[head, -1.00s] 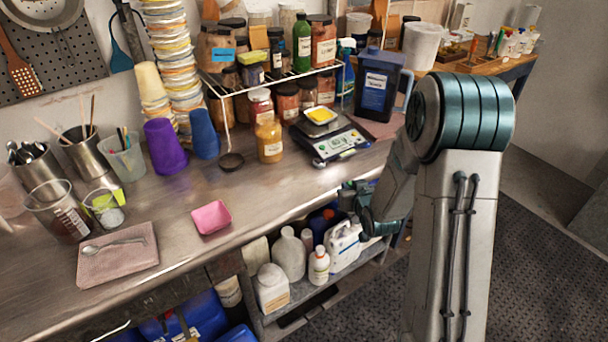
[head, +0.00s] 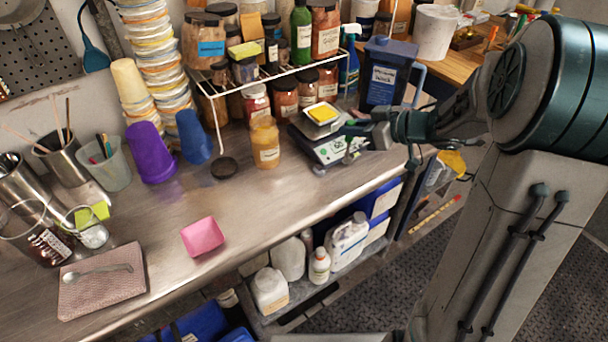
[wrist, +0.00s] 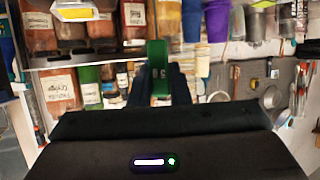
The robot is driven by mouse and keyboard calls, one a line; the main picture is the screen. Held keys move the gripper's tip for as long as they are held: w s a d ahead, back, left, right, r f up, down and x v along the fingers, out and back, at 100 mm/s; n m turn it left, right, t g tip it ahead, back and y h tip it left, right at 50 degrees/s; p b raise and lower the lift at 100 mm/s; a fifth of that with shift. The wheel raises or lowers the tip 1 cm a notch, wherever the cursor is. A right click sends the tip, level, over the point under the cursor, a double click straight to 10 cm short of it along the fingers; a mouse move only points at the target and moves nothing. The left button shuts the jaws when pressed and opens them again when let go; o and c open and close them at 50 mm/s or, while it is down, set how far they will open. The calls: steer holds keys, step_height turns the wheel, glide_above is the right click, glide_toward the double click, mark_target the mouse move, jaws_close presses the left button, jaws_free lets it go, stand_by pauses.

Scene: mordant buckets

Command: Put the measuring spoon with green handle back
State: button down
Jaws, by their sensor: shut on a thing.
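My gripper (head: 376,131) is over the right part of the bench, just right of and partly in front of the digital scale (head: 333,150). In the wrist view the two dark fingers (wrist: 161,88) are shut on a green piece (wrist: 159,57), which looks like the green handle of the measuring spoon. In the head view a bit of green (head: 354,129) shows at the fingertips. The spoon's bowl cannot be made out clearly in either view. The scale carries a yellow-filled dish (head: 322,114).
Left of the scale stand an orange jar (head: 265,143) and a wire shelf (head: 285,75) with several jars. A dark blue jug (head: 382,75) stands behind my gripper. A pink dish (head: 202,237) and a cloth (head: 75,299) with a silver spoon (head: 98,271) lie left.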

steer(key=a+f, duration=1.1)
steer(key=shift+a+b, duration=0.35)
steer(key=shift+b, duration=0.05)
steer(key=shift+s+f, duration=0.1)
steer(key=shift+f, duration=0.15)
steer(key=c, duration=1.4)
jaws_free()
steer(key=shift+o, duration=0.2)
